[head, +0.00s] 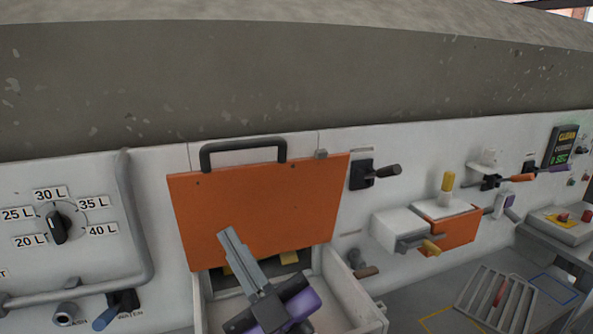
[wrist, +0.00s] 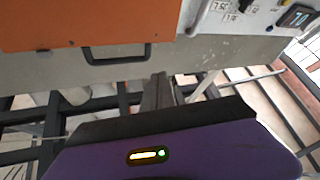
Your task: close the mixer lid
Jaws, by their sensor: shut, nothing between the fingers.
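The mixer lid (head: 255,208) is an orange panel standing raised against the white machine front, with a dark bar handle (head: 243,150) along its top edge. Below it is a white open-topped box (head: 350,300), with some yellow pieces inside at the back. My gripper (head: 228,234) is shut and empty, in front of the lid's lower middle in the head view. In the wrist view the lid (wrist: 70,22) fills the upper left with its handle (wrist: 118,55), and my gripper's fingers (wrist: 158,88) are below and right of the handle, apart from it.
A dial (head: 57,227) with litre labels and a grey pipe rail (head: 140,220) are on the left. A black lever (head: 375,173) sits right of the lid. Further right are an orange-and-white box (head: 450,228) and a grate (head: 495,298).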

